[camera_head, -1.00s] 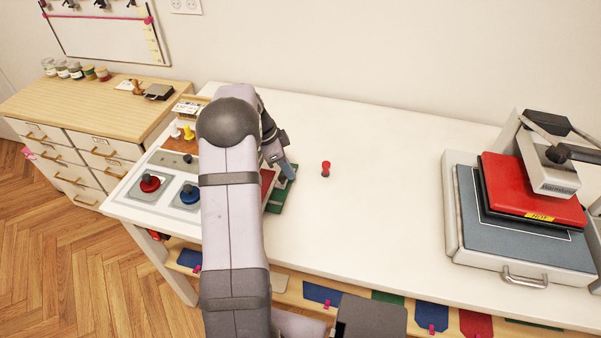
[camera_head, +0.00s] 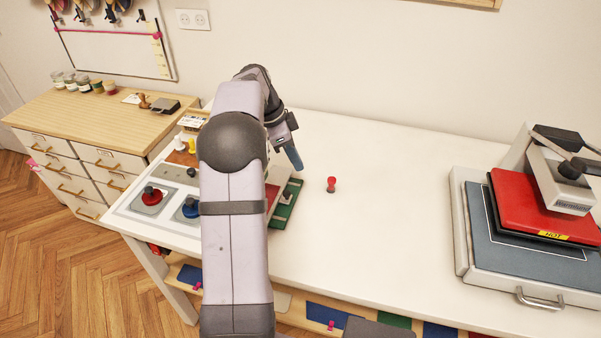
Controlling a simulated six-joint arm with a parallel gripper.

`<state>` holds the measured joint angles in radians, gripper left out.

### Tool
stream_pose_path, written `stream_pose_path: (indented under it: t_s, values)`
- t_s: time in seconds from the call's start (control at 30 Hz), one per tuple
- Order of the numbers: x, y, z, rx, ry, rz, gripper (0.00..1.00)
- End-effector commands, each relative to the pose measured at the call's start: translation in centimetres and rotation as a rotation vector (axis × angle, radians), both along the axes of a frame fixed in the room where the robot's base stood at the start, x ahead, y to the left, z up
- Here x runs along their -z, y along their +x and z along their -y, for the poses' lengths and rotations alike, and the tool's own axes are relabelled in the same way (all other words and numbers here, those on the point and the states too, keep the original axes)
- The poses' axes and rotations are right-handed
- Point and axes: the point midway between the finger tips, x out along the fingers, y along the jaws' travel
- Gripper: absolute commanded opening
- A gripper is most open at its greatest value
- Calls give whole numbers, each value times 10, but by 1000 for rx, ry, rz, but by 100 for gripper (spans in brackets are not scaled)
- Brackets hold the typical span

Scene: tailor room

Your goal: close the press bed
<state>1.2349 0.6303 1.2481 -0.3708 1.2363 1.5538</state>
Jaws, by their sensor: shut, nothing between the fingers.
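The heat press stands at the right end of the white table. Its grey press bed (camera_head: 482,235) sticks out in front of and to the left of the red top plate (camera_head: 537,200), with a metal handle (camera_head: 540,301) on its front edge. The red plate carries a yellow "HOT" label. My gripper (camera_head: 295,158) is at the left part of the table, far from the press, pointing down above the table. Its fingers look together and empty.
A red peg-like piece (camera_head: 331,184) stands alone on the table. A green board (camera_head: 286,205) lies beside my arm, partly hidden. A panel with a red knob (camera_head: 151,195) and a blue knob (camera_head: 190,207) is at left. The table between the red piece and press is clear.

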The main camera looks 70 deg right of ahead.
Motion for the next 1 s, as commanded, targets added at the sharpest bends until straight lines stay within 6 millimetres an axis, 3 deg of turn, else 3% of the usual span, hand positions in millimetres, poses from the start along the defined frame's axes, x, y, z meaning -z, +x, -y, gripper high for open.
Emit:
stream_pose_path:
  t_s: [0.2,0.37,0.57,0.67,0.73,0.83,0.93,1.0]
  values:
    - [-10,3,-2,0,0,1,0]
    - [-15,-3,-1,13,0,1,36]
    - [-48,-44,6,93,-24,8,37]
    - [-66,-80,-4,161,-9,7,37]
    - [-62,-98,-25,221,45,37,37]
    - [-43,-96,-54,303,109,146,37]
    - [-18,-73,-78,437,132,310,37]
    - [4,-47,-87,559,125,429,37]
